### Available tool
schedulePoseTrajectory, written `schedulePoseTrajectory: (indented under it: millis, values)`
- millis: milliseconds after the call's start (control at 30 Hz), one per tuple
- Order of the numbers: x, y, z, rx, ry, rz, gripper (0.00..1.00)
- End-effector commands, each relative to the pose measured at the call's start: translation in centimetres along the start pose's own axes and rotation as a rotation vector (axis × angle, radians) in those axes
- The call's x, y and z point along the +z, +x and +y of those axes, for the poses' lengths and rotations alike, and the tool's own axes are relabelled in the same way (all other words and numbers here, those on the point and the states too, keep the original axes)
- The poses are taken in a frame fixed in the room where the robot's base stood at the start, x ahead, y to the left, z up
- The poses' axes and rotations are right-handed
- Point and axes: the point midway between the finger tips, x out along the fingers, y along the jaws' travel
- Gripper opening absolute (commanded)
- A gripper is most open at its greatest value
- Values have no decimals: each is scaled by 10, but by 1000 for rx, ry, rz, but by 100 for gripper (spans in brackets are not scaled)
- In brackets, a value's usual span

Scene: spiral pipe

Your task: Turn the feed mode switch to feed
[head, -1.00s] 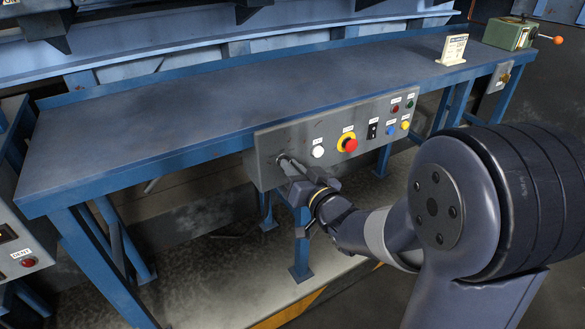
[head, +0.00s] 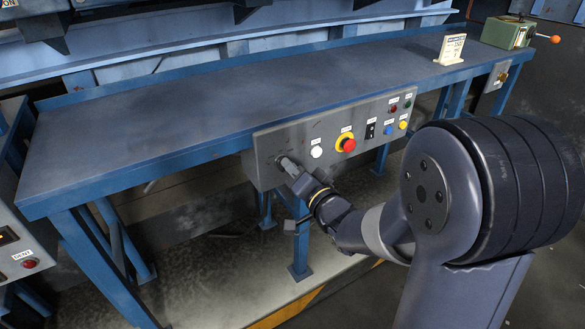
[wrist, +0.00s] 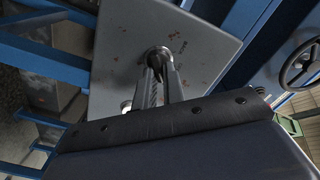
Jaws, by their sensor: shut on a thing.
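The feed mode switch is a dark round knob (wrist: 158,55) at the left end of the grey control panel, seen in the wrist view; my gripper mostly covers it in the head view. My gripper (wrist: 160,78) is shut on the switch, its two fingers on either side of the knob. In the head view my gripper (head: 286,164) reaches the panel's left end from below right. The grey control panel (head: 268,150) hangs on the front of the blue bench.
Right of the switch are a white button (head: 316,152), a red emergency-stop button (head: 348,144), a black rocker switch (head: 370,131) and several small coloured buttons. The bench top (head: 200,115) is mostly clear. A small white sign (head: 451,49) stands at its right.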

Motion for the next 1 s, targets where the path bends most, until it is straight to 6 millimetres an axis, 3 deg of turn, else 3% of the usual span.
schedulePoseTrajectory:
  millis: [367,400,633,1000]
  values:
    - [0,0,1,1,6,0,0]
    - [0,0,1,2,6,0,12]
    - [0,0,0,1,5,0,31]
    - [-1,-9,0,2,4,1,32]
